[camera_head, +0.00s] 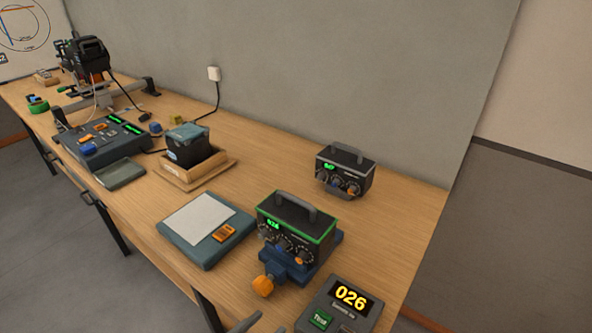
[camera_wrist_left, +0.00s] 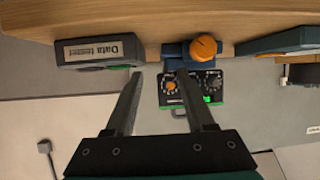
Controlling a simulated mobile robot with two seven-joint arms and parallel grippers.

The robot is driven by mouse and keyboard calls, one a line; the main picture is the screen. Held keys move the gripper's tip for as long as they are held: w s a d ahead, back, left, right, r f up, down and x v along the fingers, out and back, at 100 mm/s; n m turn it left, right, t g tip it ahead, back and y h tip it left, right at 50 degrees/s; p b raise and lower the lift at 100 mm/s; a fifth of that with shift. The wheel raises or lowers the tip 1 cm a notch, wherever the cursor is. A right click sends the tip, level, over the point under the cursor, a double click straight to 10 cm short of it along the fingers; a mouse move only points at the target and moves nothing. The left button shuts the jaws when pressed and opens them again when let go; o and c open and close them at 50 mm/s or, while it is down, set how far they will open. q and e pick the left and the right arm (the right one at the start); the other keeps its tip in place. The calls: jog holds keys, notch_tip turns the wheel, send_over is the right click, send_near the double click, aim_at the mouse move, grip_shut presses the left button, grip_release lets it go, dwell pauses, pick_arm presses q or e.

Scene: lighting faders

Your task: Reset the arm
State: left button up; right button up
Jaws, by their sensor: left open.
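My left gripper (camera_head: 262,325) shows only by its fingertips at the bottom edge of the head view. In the left wrist view my left gripper (camera_wrist_left: 160,82) is open, its two fingers apart with nothing held between them. It is in front of the table's front edge, apart from the black box with green trim (camera_head: 296,228), which shows beyond the fingers in the wrist view (camera_wrist_left: 222,92). This box sits in a blue holder with an orange knob (camera_head: 262,286); the knob also shows in the wrist view (camera_wrist_left: 204,46). My right gripper is in neither view.
A tester with a yellow "026" display (camera_head: 350,298) stands at the near right table corner. A second black box (camera_head: 345,172) stands behind. A blue-grey board with paper (camera_head: 205,250), a wooden tray (camera_head: 164,174) and a fader console (camera_head: 75,146) lie leftward. Bare wood shows between them.

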pick_arm(q)
jog(key=s+a+n+g+y, duration=0.4)
jog(key=s+a+g+y, duration=0.3)
jog(key=s+a, duration=0.35)
notch_tip(320, 180, down, 26)
jog(key=s+g+b, duration=0.2)
jog(key=s+b, duration=0.1)
jog(key=s+a+f+g+b, duration=0.1)
jog(key=s+a+f+b, duration=0.1)
jog(key=s+f, duration=1.3)
jog(key=shift+f+b, duration=0.3)
jog(key=shift+f, duration=0.05)
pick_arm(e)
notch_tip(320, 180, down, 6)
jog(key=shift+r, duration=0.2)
pick_arm(q)
jog(key=shift+a, duration=0.1)
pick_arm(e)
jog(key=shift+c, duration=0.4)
